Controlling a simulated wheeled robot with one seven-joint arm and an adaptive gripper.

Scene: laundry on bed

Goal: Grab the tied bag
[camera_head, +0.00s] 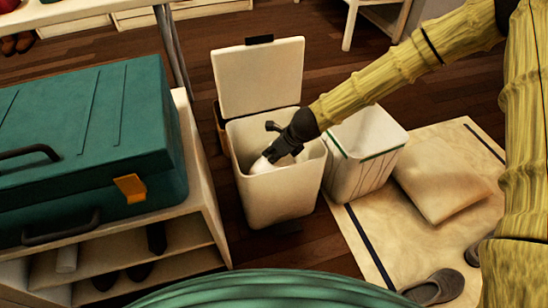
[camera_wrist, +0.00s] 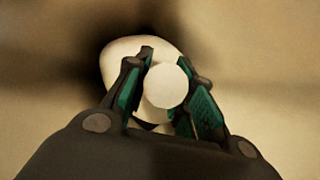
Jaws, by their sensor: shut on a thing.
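The tied bag (camera_head: 262,165) is white and rounded, and sits low inside an open cream bin (camera_head: 283,199) in the head view. My gripper (camera_head: 274,154) reaches down into the bin from the upper right. In the wrist view the bag (camera_wrist: 121,52) lies below my gripper (camera_wrist: 164,90), with a pale round knob, seemingly its tied top, between the two fingers. The fingers are closed around this knob. The lower part of the bag is hidden by the bin wall and my gripper.
The bin's lid (camera_head: 258,78) stands open behind it. A second white bin with a green stripe (camera_head: 362,165) stands close on the right. A teal case (camera_head: 95,145) lies on a shelf unit at left. A cushion (camera_head: 443,178) and slippers (camera_head: 436,287) are on the rug at right.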

